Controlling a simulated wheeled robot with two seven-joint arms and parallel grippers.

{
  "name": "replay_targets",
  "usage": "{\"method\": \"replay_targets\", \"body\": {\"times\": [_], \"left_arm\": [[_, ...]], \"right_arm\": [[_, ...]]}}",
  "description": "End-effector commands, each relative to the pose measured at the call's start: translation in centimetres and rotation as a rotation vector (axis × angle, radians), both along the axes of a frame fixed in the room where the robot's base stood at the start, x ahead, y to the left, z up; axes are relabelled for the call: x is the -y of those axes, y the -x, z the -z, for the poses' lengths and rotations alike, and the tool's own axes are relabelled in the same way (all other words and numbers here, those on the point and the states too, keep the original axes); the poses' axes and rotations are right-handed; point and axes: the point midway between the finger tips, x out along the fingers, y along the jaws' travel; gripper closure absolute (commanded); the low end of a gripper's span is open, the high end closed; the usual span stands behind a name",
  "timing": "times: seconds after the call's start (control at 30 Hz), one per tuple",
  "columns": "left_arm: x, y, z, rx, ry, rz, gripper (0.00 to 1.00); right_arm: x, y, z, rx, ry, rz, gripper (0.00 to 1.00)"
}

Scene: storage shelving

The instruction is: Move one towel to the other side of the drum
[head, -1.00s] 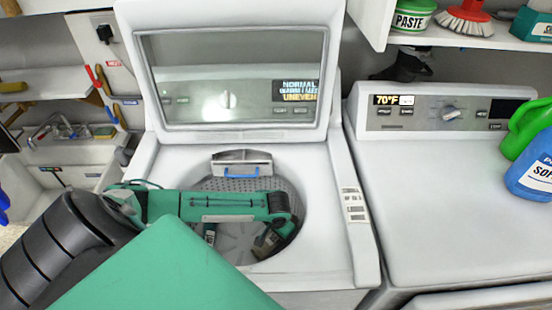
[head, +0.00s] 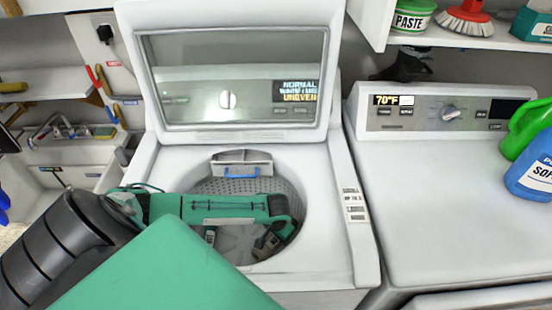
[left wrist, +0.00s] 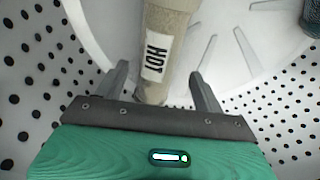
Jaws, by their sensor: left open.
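The drum of the open washer shows in the head view (head: 292,196), with my left arm across its mouth. In the left wrist view, my left gripper (left wrist: 158,72) is open inside the drum. In the head view my arm hides much of the drum floor. My right gripper is not in view.
The raised lid (head: 235,80) stands behind the drum opening. A blue-handled dispenser (head: 242,164) sits at the drum's back rim. A second machine (head: 450,205) is at the right, with a blue bottle (head: 532,178) on it. A sink (head: 60,175) is at the left.

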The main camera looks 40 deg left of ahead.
Motion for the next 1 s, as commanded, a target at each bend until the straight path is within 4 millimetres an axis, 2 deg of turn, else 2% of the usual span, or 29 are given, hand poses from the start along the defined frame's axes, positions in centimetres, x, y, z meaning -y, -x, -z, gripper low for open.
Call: {"method": "replay_targets", "body": {"times": [0.13, 0.27, 0.5, 0.7, 0.83, 1.0], "left_arm": [[0.0, -0.1, -0.5, 0.002, -0.001, 0.001, 0.31], [0.1, 0.0, -2.2, 0.003, 0.001, 0.001, 0.31], [0.8, 0.8, -7.4, 0.003, 0.001, 0.001, 0.31], [1.3, 1.2, -11.1, 0.002, 0.001, 0.001, 0.31], [1.4, 1.4, -12.4, 0.001, 0.001, 0.0, 0.31], [1.5, 1.5, -13.1, 0.0, 0.0, -0.001, 0.31]], "right_arm": [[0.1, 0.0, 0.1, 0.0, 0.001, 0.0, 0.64], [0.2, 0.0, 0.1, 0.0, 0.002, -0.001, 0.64], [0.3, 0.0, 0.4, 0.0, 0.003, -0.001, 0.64], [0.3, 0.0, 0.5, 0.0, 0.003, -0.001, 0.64], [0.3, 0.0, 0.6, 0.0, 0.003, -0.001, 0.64], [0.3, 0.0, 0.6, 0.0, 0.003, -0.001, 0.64]]}}
